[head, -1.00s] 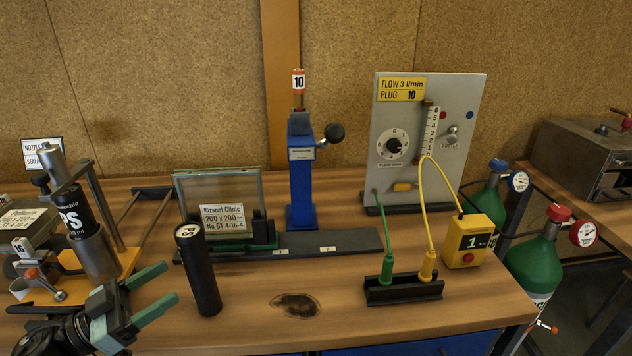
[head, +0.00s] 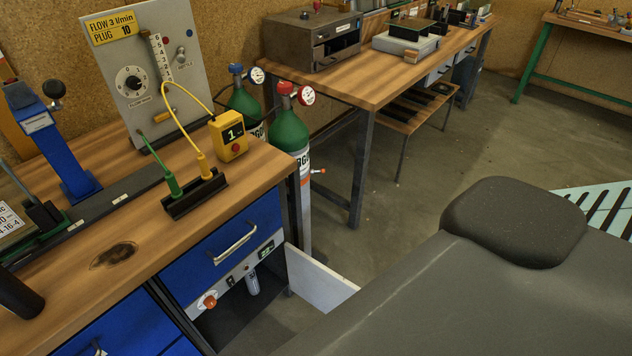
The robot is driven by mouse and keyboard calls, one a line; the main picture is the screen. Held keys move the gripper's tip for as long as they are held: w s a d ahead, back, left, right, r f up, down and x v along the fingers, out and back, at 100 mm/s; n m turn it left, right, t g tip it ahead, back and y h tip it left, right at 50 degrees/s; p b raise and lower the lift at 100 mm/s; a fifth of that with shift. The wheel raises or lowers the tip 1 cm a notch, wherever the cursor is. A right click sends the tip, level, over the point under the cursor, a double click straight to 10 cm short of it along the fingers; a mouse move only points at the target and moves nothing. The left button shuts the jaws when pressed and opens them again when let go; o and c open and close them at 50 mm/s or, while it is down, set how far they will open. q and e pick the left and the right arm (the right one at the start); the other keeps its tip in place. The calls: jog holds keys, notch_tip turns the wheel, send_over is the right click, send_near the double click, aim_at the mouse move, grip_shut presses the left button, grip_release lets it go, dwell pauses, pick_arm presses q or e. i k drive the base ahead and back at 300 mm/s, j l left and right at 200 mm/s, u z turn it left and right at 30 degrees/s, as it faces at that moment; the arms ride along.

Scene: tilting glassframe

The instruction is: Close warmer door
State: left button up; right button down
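No thing in view is labelled as a warmer. A brown-grey metal box (head: 312,40) with a dark opening in its front stands on the farther wooden table. I cannot clearly tell how its front panel stands. A white door panel (head: 320,281) stands swung out from an open compartment (head: 232,305) under the near bench's blue drawer. I cannot tell which of the two is the warmer. Neither of my grippers is in view.
Green gas cylinders (head: 289,135) with gauges stand between the near bench (head: 150,236) and the farther table (head: 385,75). Open floor (head: 430,150) lies right of them. A large dark grey shape fills the lower right. A pale teal slatted thing (head: 605,212) shows at the right edge.

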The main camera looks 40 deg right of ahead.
aim_at(323, 287)
jog(key=l+u, duration=0.2)
jog(key=u, duration=0.2)
jog(key=l+u, duration=0.15)
jog(key=u, duration=0.2)
jog(key=k+l+u, duration=0.15)
jog(key=l, duration=0.15)
jog(key=l+u, duration=0.15)
jog(key=l, duration=0.15)
jog(key=k+l+u, duration=0.15)
jog(key=k+l, duration=0.1)
jog(key=l, duration=0.2)
jog(key=k+l+u, duration=0.15)
jog(key=l, duration=0.2)
jog(key=k+l, duration=0.15)
jog(key=l, duration=0.15)
jog(key=k+l, duration=0.2)
jog(key=l, duration=0.15)
jog(key=k+l, duration=0.15)
jog(key=l, duration=0.25)
jog(key=k+l, duration=0.2)
jog(key=l, duration=0.15)
jog(key=k+l+u, duration=0.1)
jog(key=l, duration=0.25)
jog(key=k, duration=0.05)
